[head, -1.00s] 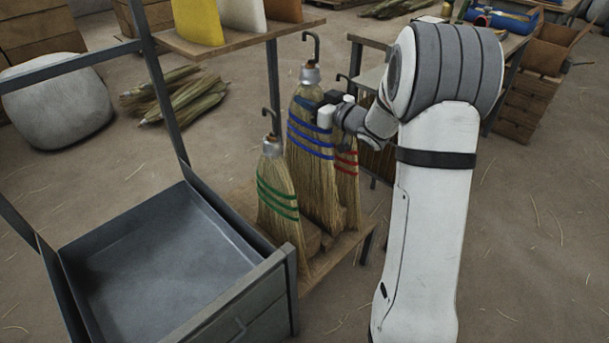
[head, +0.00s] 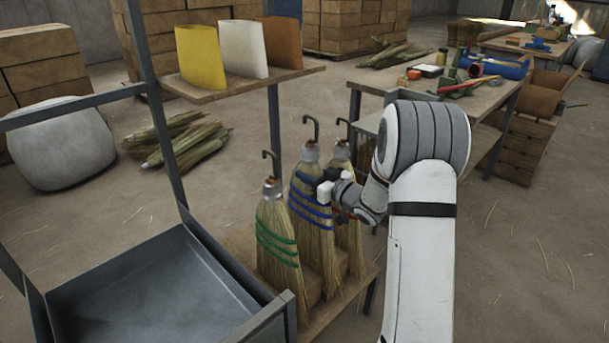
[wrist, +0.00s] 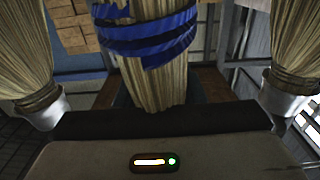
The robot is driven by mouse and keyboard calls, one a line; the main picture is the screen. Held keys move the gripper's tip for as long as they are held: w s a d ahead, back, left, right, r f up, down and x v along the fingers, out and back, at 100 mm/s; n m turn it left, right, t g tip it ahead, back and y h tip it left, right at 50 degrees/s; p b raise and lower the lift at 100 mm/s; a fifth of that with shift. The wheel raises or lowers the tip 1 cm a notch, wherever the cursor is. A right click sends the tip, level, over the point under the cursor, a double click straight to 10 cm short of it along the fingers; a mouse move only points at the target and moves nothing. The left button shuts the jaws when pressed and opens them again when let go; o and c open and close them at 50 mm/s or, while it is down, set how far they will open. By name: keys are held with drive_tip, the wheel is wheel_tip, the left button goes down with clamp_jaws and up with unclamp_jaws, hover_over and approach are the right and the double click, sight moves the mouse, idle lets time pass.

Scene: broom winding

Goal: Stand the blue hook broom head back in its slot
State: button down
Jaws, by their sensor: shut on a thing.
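The blue hook broom head (head: 314,230) has straw bristles, blue bands, a grey collar and a dark hook. It is upright between the green-banded broom head (head: 277,240) and the red-banded broom head (head: 348,225) on a low wooden shelf. My gripper (head: 324,190) is shut on it at the blue bands, just under the collar. The wrist view shows its blue bands (wrist: 148,38) and bristles in the middle, with a neighbouring head on each side. Its foot is low at the shelf, level with its neighbours' row. The slot is hidden, so I cannot tell whether it is seated.
A grey metal tray (head: 150,295) fills the front left beside the brooms. Yellow, white and orange panels stand on an upper shelf (head: 240,86) above. A workbench (head: 470,95) with tools stands at the back right.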

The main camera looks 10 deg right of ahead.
drive_tip(key=c, duration=0.9)
unclamp_jaws()
drive_tip(key=shift+f, duration=0.1)
